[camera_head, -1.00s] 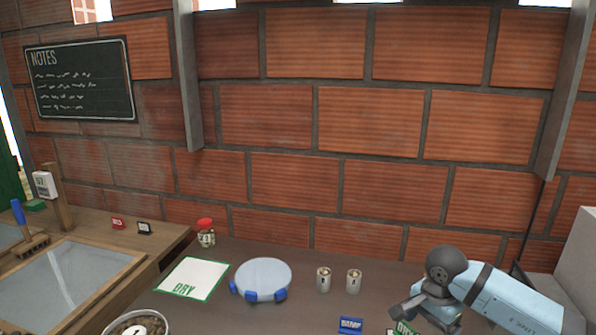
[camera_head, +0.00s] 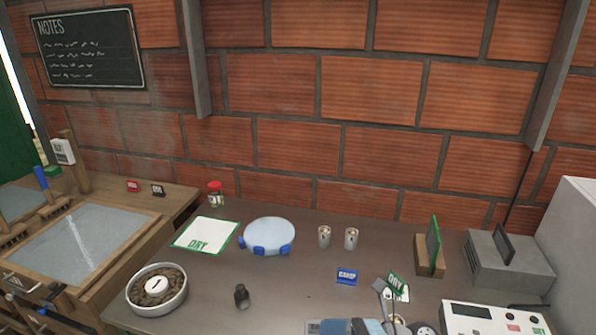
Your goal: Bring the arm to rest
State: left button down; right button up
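Part of my arm (camera_head: 368,326) shows at the bottom edge, right of centre, as light blue and dark pieces cut off by the frame. A grey gripper part (camera_head: 386,300) sticks up there beside a small green DRY sign (camera_head: 397,282). Whether its fingers are open or shut is hidden, and I see nothing held in it. My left gripper is not clearly in view.
On the bench stand a bowl of beans (camera_head: 157,290), a dark small weight (camera_head: 241,297), a DRY mat (camera_head: 206,235), a round blue-footed dish (camera_head: 268,236), two cups (camera_head: 324,237), a blue sign (camera_head: 347,277) and a white device (camera_head: 490,318). A grey box (camera_head: 505,263) stands right.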

jog(key=s+d+f+m+t+h+p, duration=0.1)
jog(key=d+m+t+h, duration=0.3)
jog(key=m, duration=0.5)
jog(key=d+f+m+t+h+p, duration=0.1)
jog(key=m+t+h, duration=0.1)
jog(key=m+t, duration=0.6)
jog(key=s+d+f+m+t+h+p, duration=0.1)
jog(key=d+m+t+h, duration=0.2)
jog(key=m, duration=0.8)
jog(key=s+d+f+m+g+h+p, duration=0.1)
jog(key=s+d+f+m+g+h, duration=0.1)
jog(key=s+f+m, duration=0.4)
jog(key=s+d+f+m+g+h+p, duration=0.1)
jog(key=s+d+f+m+g+h, duration=0.2)
jog(key=m, duration=0.5)
notch_tip(320, 180, down, 3)
jog(key=s+h, duration=0.1)
jog(key=s, duration=0.1)
jog(key=shift+s+d+m+g, duration=0.25)
jog(key=shift+s+m+g, duration=0.05)
jog(key=shift+s, duration=0.05)
